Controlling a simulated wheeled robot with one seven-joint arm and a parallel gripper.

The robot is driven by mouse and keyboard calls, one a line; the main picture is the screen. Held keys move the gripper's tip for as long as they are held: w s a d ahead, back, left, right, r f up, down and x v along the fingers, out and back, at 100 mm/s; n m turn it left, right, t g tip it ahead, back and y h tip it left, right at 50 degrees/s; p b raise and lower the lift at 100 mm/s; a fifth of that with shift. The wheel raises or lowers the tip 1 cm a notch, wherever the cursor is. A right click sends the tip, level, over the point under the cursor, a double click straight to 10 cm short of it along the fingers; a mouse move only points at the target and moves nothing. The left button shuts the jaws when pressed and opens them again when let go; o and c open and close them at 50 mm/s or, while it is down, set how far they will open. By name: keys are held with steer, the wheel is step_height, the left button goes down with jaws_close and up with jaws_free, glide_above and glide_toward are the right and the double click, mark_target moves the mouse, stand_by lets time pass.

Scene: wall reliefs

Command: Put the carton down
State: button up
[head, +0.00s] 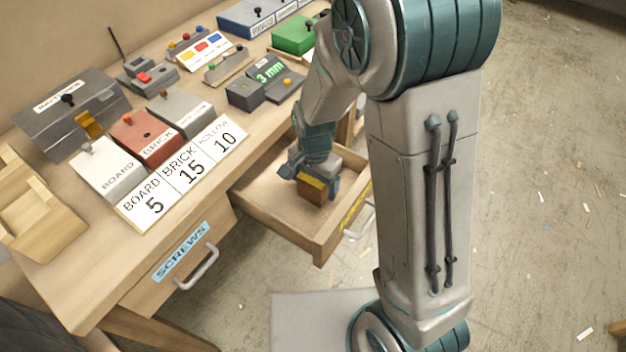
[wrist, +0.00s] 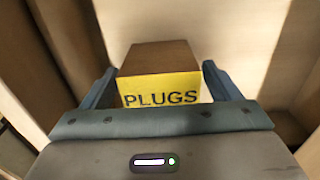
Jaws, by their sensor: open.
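The carton (wrist: 158,58) is a small brown box with a yellow label reading PLUGS. In the head view the carton (head: 312,190) is inside the open drawer (head: 262,205), low near the drawer floor. My gripper (head: 316,178) reaches down into the drawer around it. In the wrist view my gripper (wrist: 160,85) has one blue finger on each side of the carton, with a small gap on the right. The jaws are open. The carton's underside is hidden, so I cannot fully see its contact with the drawer floor.
The drawer walls stand close around my gripper. A shut drawer labelled SCREWS (head: 180,252) is to the left. The bench top holds labelled boxes, a white number card (head: 185,172) and a 3 mm display (head: 268,72). Open floor lies to the right, with scattered scraps.

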steer(key=shift+r, duration=0.1)
step_height(320, 180, up, 12)
steer(key=shift+f+p, duration=0.1)
steer(key=shift+p, duration=0.7)
steer(key=s+d+r+n+t, duration=0.2)
steer(key=s+d+r+n, duration=0.5)
steer(key=s+d, duration=0.4)
steer(key=shift+s+d+n+t, duration=0.15)
steer(key=shift+s+n+t, duration=0.15)
steer(key=shift+s, duration=0.05)
